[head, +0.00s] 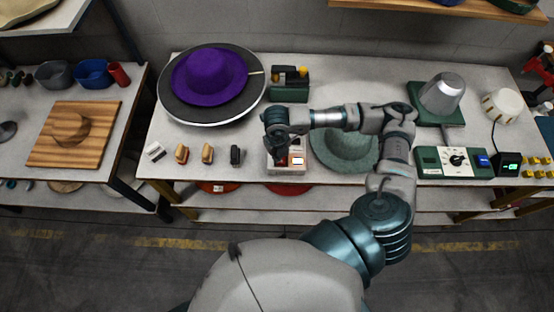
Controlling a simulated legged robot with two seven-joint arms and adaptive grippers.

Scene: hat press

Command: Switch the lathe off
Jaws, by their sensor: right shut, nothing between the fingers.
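A small pale switch box (287,171) stands near the table's front edge, left of the grey-green hat. It has a dark top and a small white label. My right gripper (281,156) points down over the box, shut and empty. Its fingertips are at or just above the box top, and I cannot tell if they touch. The gripper hides much of the box top, so a switch position cannot be read. A purple hat (209,76) sits on a wide dark round disc (176,108), possibly the lathe. My left gripper is not in view.
A grey-green hat (343,148) lies right of the box, under my right arm. A green box (290,87) stands behind. Several small brushes and blocks (207,153) line the front left. A metal-domed press (442,94) and a dial panel (455,158) stand right.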

